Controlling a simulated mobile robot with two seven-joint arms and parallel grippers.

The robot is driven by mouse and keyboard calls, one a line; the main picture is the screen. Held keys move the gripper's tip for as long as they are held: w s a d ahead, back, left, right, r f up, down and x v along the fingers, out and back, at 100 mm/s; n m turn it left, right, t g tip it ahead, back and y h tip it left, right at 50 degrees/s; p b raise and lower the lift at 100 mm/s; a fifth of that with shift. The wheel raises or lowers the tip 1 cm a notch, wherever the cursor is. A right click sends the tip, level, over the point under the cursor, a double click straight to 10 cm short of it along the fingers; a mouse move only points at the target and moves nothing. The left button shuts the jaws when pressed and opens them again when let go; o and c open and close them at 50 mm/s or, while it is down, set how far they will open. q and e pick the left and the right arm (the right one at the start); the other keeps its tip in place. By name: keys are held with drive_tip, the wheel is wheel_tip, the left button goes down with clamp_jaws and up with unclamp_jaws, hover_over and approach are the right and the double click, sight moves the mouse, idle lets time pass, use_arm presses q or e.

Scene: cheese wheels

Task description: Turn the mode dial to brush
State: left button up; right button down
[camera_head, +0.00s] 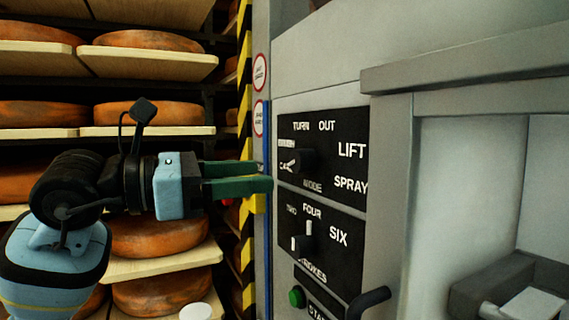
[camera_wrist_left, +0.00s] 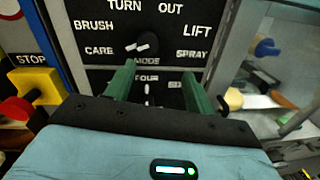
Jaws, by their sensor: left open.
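The mode dial (camera_head: 302,160) is a dark round knob on the upper black panel. It also shows in the left wrist view (camera_wrist_left: 148,44), where its white mark slants toward the lower left, on the CARE side. BRUSH (camera_wrist_left: 94,26) is printed above CARE (camera_wrist_left: 99,50), left of the dial. My left gripper (camera_head: 266,177) has its two green fingers apart and empty, pointing at the panel from the left. In the left wrist view, the fingers (camera_wrist_left: 157,80) are below the dial, and I see no contact with it. My right gripper is not in view.
A strokes dial (camera_head: 306,240) sits on the panel below, with a green button (camera_head: 296,297) under it. A dark handle (camera_head: 368,302) juts out lower right. Shelves of cheese wheels (camera_head: 150,236) stand left. A red stop button (camera_wrist_left: 16,110) is on a yellow box.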

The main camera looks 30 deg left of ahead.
sight(294, 163)
use_arm(q)
drive_tip(key=shift+y, duration=0.6)
drive_tip(key=w, duration=0.1)
drive_tip(key=w+d+r+p, duration=0.1)
drive_tip(key=w, duration=0.3)
drive_tip(key=shift+w+d+r, duration=0.15)
drive_tip(key=shift+w+d, duration=0.05)
drive_tip(key=shift+d, duration=0.1)
drive_tip(key=shift+w+d+t+p, duration=0.3)
drive_tip(key=shift+w+d+p, duration=0.05)
drive_tip(key=shift+w, duration=0.25)
drive_tip(key=shift+c, duration=0.3)
drive_tip(key=c, duration=0.9)
